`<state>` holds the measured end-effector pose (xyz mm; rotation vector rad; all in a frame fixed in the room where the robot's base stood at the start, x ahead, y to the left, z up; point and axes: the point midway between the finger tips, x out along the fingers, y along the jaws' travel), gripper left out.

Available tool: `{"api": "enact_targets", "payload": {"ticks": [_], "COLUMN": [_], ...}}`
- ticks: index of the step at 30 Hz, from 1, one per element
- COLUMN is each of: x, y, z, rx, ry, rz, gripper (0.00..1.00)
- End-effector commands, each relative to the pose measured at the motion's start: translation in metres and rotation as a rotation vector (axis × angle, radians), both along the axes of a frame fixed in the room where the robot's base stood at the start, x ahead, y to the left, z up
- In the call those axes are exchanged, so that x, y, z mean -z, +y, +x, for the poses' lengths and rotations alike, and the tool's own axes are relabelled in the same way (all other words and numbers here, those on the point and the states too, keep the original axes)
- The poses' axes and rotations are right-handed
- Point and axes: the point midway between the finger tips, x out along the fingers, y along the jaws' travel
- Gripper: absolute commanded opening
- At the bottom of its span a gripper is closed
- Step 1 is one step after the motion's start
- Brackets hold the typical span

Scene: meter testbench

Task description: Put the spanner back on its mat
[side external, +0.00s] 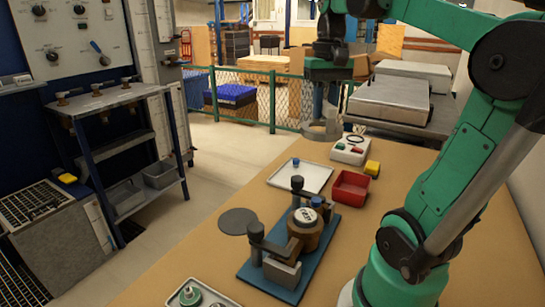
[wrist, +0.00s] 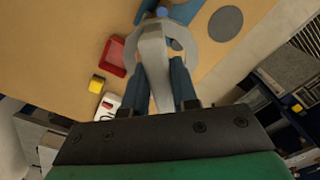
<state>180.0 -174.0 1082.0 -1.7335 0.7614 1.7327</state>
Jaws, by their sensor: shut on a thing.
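The grey spanner (side external: 320,131) hangs from my gripper (side external: 327,100) in the air above the far part of the bench. In the wrist view the spanner (wrist: 152,50) runs away from me between the two blue fingers of my gripper (wrist: 160,75), which is shut on its handle. Its broad curved head is at the far end. A dark grey round mat (side external: 238,221) lies bare at the left edge of the bench, well apart from the spanner. The mat also shows in the wrist view (wrist: 225,23), to the right of the spanner head.
A blue baseplate (side external: 256,275) with posts and a brass meter (side external: 306,228) stands at the front middle. A white tray (side external: 282,183), red bin (side external: 350,187), yellow block (side external: 372,168) and button box (side external: 350,150) lie behind it. Another tray (side external: 211,301) is at the front.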

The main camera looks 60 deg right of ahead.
Motion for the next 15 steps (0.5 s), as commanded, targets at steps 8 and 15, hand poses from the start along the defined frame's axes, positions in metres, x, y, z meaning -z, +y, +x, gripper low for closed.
{"api": "enact_targets", "payload": {"ticks": [8, 15], "x": [0.008, 0.019], "y": [0.042, 0.072], "z": [0.113, 0.151], "rx": [-0.591, -0.812], "ry": [-0.001, 0.000], "rz": [0.000, 0.000], "gripper": [0.00, 0.00]}}
